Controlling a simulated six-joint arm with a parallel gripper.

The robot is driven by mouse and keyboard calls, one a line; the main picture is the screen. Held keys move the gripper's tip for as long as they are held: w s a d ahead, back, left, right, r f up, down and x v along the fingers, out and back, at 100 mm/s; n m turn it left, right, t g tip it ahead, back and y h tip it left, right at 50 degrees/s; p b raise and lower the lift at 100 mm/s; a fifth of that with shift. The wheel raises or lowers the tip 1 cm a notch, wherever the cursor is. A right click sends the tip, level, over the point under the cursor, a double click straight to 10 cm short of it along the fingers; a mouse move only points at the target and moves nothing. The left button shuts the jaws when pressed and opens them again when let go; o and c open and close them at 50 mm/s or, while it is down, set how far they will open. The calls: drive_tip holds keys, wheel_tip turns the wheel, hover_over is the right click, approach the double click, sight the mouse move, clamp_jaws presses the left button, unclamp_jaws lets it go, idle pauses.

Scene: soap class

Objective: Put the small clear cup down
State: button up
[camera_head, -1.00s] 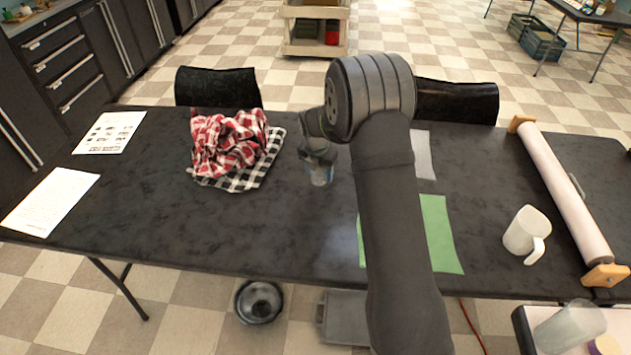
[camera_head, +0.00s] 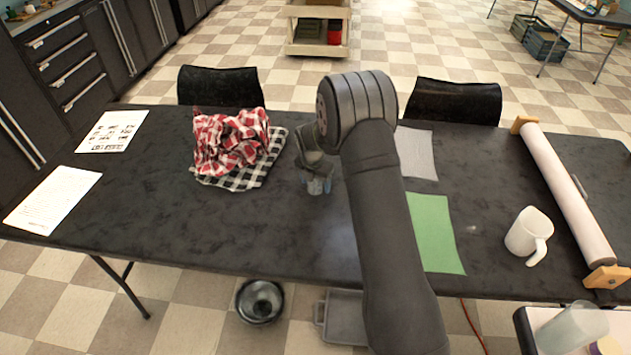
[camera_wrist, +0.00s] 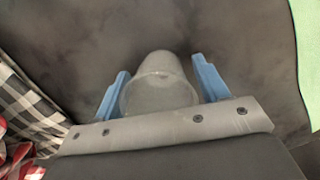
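The small clear cup (camera_head: 316,187) is at the table's middle, just right of the checkered cloths, under my gripper (camera_head: 315,184). In the wrist view the cup (camera_wrist: 160,88) sits between the two blue fingers of my gripper (camera_wrist: 160,70). The fingers are spread to either side of it, with what looks like a narrow gap at each side. The cup appears to rest on the dark table; its contact with the top is hard to see.
A red checkered cloth (camera_head: 228,140) lies crumpled on a black-and-white cloth (camera_head: 238,180), close left. A green sheet (camera_head: 434,235) and grey sheet (camera_head: 418,155) lie right. A white mug (camera_head: 528,232) and long roller (camera_head: 568,195) stand further right.

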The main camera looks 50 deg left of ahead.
drive_tip(key=shift+o, duration=0.5)
drive_tip(key=shift+r, duration=0.1)
wheel_tip(320, 180, up, 12)
drive_tip(key=s, duration=0.1)
drive_tip(key=shift+s+d, duration=0.35)
drive_tip(key=f, duration=0.4)
drive_tip(key=w+f, duration=0.1)
drive_tip(key=f, duration=0.7)
drive_tip(key=shift+w+a, duration=0.35)
wheel_tip(320, 180, up, 2)
drive_tip(key=shift+r, duration=0.8)
